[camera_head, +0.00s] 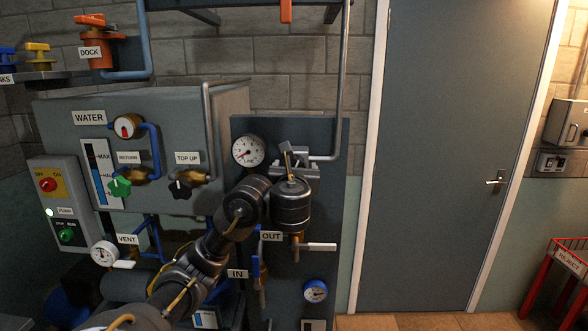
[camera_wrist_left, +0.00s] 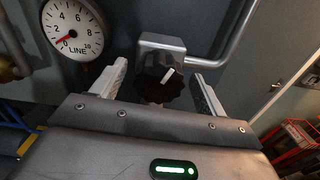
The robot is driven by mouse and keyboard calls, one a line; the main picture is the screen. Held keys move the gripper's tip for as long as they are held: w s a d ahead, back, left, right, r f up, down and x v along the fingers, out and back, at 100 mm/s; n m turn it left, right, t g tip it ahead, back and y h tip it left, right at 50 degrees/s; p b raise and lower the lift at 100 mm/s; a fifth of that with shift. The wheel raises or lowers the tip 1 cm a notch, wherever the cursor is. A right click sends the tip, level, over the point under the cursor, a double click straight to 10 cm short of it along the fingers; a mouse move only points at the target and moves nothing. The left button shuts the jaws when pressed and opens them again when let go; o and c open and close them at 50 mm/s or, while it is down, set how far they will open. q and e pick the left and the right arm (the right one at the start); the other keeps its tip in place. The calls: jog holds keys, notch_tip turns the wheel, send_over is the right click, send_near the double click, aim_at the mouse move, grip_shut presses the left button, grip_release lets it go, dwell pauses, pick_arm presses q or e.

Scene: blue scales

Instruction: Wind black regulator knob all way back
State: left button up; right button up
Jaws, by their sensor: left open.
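The black regulator knob (camera_wrist_left: 163,78) has a lobed rim and a white pointer line tilted up to the right. It sits below a grey regulator body (camera_wrist_left: 160,45) in the left wrist view. My left gripper (camera_wrist_left: 158,84) is open, with one pale finger on each side of the knob. I see gaps between fingers and knob; contact is not visible. In the head view my left gripper (camera_head: 293,163) is in front of the regulator on the dark panel and hides most of it. The LINE gauge (camera_head: 248,151) is left of it, its red needle at the low end. My right gripper is not in view.
A grey pipe (camera_head: 342,90) runs down to the regulator's right side. Below are the OUT valve with a white lever (camera_head: 319,247) and a blue gauge (camera_head: 315,291). The WATER tank (camera_head: 160,105) stands left, with a black TOP UP knob (camera_head: 180,190).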

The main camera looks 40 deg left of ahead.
pick_arm(q)
jog(key=shift+w+a, duration=0.3)
jog(key=c, duration=1)
jog(key=shift+f+n+b, duration=0.2)
jog(key=shift+n+b, duration=0.6)
jog(key=shift+n, duration=0.4)
jog(key=shift+n+b, duration=0.3)
jog(key=shift+n, duration=0.3)
jog(key=shift+r+n, duration=0.2)
jog(key=shift+n, duration=0.4)
jog(key=o, duration=1)
